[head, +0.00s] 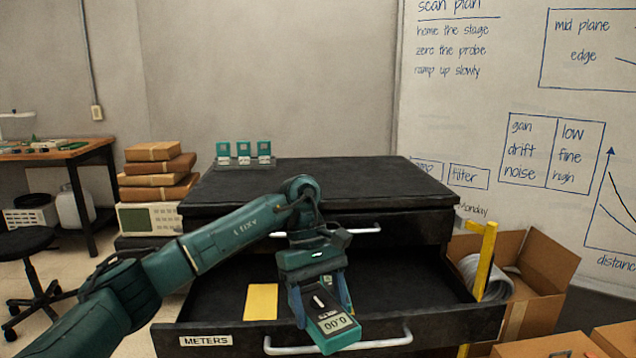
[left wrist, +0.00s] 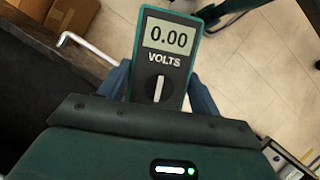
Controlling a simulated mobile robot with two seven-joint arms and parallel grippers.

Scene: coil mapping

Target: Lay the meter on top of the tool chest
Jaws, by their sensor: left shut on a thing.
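My left gripper (head: 320,303) is shut on a teal handheld meter (head: 331,325) with a grey display. It holds the meter over the front of the open drawer labelled METERS (head: 207,340). In the left wrist view the meter (left wrist: 161,58) sits between the two blue fingers (left wrist: 160,88), its display reading 0.00 VOLTS above a dial. The black tool chest (head: 330,183) stands behind, its flat top higher than the drawer. My right gripper is in neither view.
Several small teal devices stand in a rack (head: 243,162) at the back left of the chest top; the rest of the top is clear. A yellow card (head: 261,301) lies in the drawer. A yellow post (head: 485,262) and cardboard boxes (head: 545,262) are at the right.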

